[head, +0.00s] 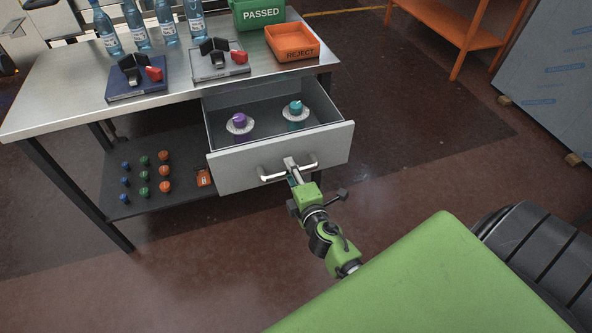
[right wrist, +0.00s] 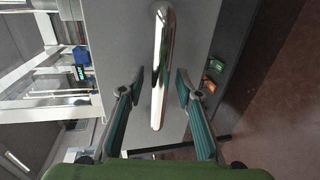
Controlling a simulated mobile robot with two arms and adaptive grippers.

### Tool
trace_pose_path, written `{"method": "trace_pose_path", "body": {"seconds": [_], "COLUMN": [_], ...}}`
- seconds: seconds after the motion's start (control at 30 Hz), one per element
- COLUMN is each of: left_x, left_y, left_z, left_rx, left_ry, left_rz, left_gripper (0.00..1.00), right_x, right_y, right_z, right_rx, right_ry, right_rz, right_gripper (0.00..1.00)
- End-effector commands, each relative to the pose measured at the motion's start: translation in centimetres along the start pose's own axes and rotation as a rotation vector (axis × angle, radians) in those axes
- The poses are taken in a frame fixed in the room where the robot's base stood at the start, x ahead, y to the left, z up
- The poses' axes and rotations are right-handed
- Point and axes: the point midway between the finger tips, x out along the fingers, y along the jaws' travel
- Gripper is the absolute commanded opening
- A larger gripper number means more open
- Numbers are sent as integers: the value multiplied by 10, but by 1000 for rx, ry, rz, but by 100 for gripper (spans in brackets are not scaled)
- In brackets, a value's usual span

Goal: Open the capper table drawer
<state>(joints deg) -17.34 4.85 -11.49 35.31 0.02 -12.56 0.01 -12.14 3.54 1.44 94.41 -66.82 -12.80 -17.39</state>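The capper table drawer (head: 235,174) is pulled out from under the steel-topped table (head: 60,100), and its inside shows in the head view. Its bar handle (head: 271,176) runs across the grey front. In the right wrist view the handle (right wrist: 162,62) is a shiny bar between the fingers of my right gripper (right wrist: 160,85). The fingers are apart, with a gap on both sides of the bar. In the head view my right gripper (head: 293,176) is at the middle of the handle. My left gripper is not in view.
The drawer holds a purple-topped piece (head: 239,122) and a teal-topped piece (head: 296,108) on pale discs. Bottles, two dark clamp-like devices, a green PASSED bin (head: 259,14) and an orange REJECT tray (head: 291,42) stand on the table. Coloured caps sit on the lower shelf.

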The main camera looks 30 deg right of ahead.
Motion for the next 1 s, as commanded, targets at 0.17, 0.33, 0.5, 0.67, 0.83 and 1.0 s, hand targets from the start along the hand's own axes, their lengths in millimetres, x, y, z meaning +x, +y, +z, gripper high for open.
{"method": "trace_pose_path", "body": {"seconds": [0.17,0.33,0.5,0.67,0.83,1.0], "left_x": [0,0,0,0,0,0], "left_y": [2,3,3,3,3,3], "left_z": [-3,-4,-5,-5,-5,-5], "left_rx": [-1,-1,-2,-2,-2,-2], "left_ry": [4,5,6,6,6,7], "left_rz": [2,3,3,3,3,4], "left_gripper": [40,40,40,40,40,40], "right_x": [-29,-66,-96,-111,-116,-115], "right_y": [-1,-2,-2,0,-1,0], "right_z": [0,0,0,0,0,0], "right_rx": [1,2,5,3,0,0], "right_ry": [-1,-1,-3,-1,0,0], "right_rz": [-3,-5,-4,-1,-2,-1], "right_gripper": [32,32,32,32,32,32]}}
